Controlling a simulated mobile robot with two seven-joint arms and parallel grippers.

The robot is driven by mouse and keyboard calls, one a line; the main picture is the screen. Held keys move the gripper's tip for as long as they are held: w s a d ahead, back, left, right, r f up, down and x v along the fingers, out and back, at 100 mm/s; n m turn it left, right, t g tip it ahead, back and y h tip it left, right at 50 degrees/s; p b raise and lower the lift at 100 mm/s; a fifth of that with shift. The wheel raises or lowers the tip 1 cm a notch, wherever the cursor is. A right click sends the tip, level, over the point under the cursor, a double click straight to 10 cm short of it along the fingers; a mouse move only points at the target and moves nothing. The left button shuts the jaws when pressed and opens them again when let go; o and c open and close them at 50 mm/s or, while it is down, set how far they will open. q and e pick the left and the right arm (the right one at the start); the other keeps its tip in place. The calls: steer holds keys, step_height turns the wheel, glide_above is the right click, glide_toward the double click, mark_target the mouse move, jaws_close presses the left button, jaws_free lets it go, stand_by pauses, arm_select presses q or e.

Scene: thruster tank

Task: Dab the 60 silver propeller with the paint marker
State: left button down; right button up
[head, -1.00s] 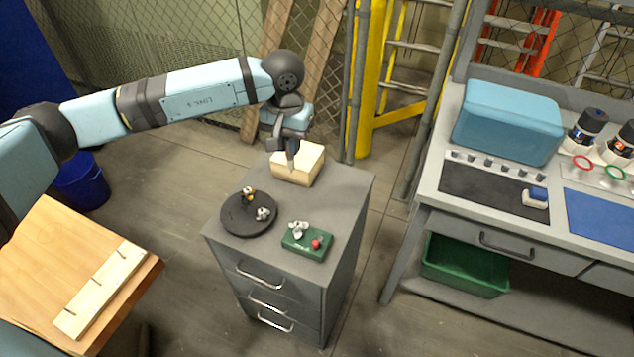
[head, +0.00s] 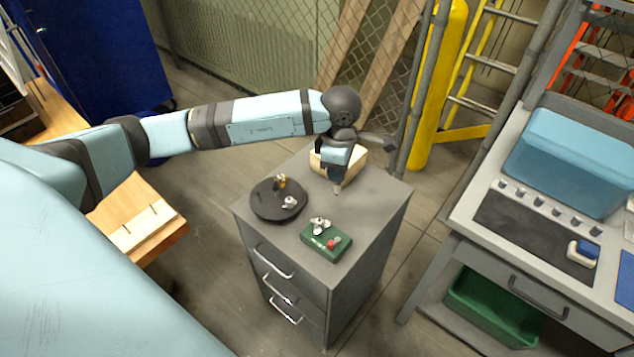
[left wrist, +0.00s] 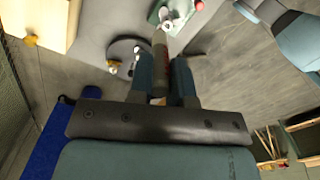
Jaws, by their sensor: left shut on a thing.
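My left gripper (head: 338,180) is above the grey cabinet top, in front of the pale block. A silver propeller (head: 320,225) sits on a green box (head: 340,247) with a red knob (head: 331,244). Another small silver piece (head: 289,202) and a yellow-brass piece (head: 281,181) stand on a black round plate (head: 262,209). No number is readable on either silver piece. The marker tip is apart from both. My right gripper is out of view.
The pale block (head: 352,160) stands at the back of the cabinet (head: 374,210), partly hidden by my gripper. A yellow post (head: 437,90) and mesh fence stand behind. A workbench with a blue case (head: 565,160) is at the right. The cabinet's front right corner is clear.

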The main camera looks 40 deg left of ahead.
arm_select(q)
steer(key=s+a+f+n+b, duration=0.2)
steer(key=f+n, duration=0.5)
steer(key=n, duration=0.6)
steer(key=shift+s+a+f+n, duration=0.25)
steer(key=shift+s+a+n, duration=0.05)
steer(key=shift+s+a, duration=0.35)
steer(key=shift+f+b, duration=0.7)
steer(key=shift+b, duration=0.3)
stand_by(2.3)
steer(key=shift+r+p, duration=1.55)
steer(key=shift+r, duration=1)
